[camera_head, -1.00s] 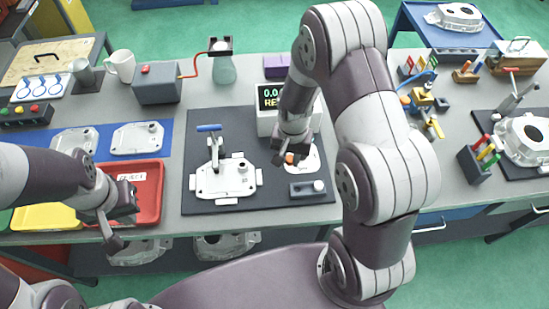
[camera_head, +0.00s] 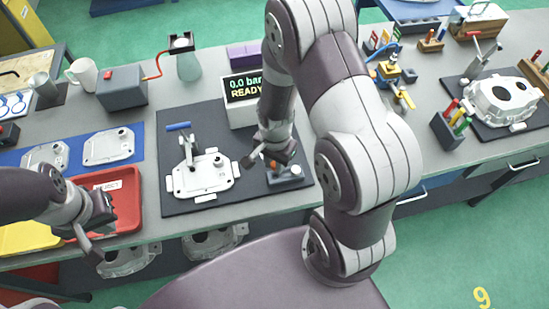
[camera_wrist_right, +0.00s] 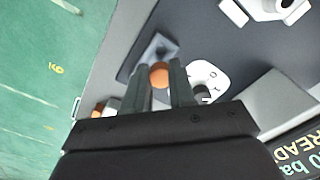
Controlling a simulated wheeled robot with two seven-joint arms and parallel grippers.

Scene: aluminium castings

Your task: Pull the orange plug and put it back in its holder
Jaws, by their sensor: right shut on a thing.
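My right gripper (camera_head: 268,163) is shut on the orange plug (camera_wrist_right: 160,73), which sits between its fingertips in the right wrist view. A small grey block (camera_head: 287,177), which looks like the holder, lies on the dark mat just below and right of the gripper in the head view. It also shows in the right wrist view (camera_wrist_right: 163,47), beyond the plug. The plug overlaps the block there; I cannot tell whether it touches it. An aluminium casting (camera_head: 204,180) with a blue-handled clamp (camera_head: 180,127) lies left of the gripper. My left gripper (camera_head: 97,216) hangs by the red tray; its jaws are unclear.
The red reject tray (camera_head: 128,212) and a blue mat with castings lie at left. A tool holder (camera_head: 447,130) and another casting (camera_head: 500,98) stand at right.

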